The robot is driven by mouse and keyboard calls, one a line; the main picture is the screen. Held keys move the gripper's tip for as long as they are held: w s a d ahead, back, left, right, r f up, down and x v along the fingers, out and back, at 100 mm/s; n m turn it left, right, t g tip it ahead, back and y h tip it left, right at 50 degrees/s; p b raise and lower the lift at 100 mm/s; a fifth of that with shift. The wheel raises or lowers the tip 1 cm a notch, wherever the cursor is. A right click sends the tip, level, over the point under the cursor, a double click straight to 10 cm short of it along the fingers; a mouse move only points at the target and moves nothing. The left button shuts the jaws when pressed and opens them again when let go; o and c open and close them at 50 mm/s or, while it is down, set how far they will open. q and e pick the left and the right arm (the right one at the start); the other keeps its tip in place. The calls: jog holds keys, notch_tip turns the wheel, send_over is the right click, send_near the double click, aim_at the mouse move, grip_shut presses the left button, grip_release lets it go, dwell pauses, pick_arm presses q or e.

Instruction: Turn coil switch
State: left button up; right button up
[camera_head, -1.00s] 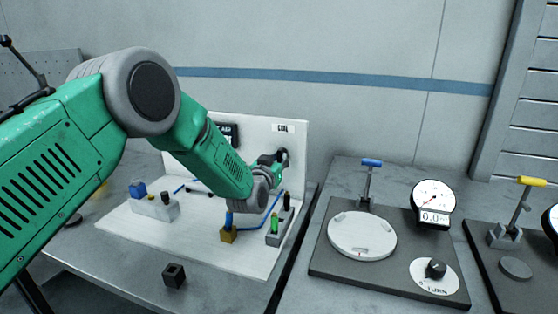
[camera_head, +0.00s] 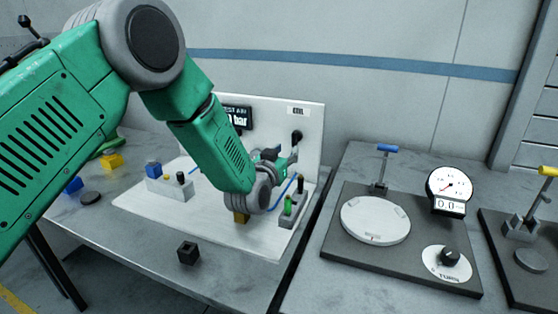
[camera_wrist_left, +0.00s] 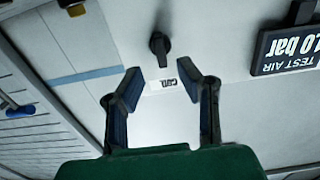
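The coil switch is a black knob (camera_head: 297,135) on the upright white panel (camera_head: 312,165), just below the "COIL" label (camera_head: 298,111). In the wrist view the knob (camera_wrist_left: 159,43) stands beyond my fingertips with its bar roughly upright in the picture; the label (camera_wrist_left: 163,85) shows upside down between the fingers. My left gripper (camera_head: 279,158) is in front of the panel, below and slightly left of the knob. In the wrist view its two fingers (camera_wrist_left: 163,84) are spread, with nothing between them and apart from the knob. My right gripper is out of view.
A dark "TEST AIR" display (camera_wrist_left: 288,48) reading 1.0 bar is beside the knob. Below my gripper, the white base carries a block with green and black pegs (camera_head: 291,208) and a blue tube. A black cube (camera_head: 188,253) sits on the bench. A gauge fixture (camera_head: 400,255) stands right.

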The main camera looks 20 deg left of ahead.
pick_arm(q)
jog(key=s, duration=0.5)
jog(key=shift+s+a+f, duration=0.1)
jog(key=shift+s, duration=0.05)
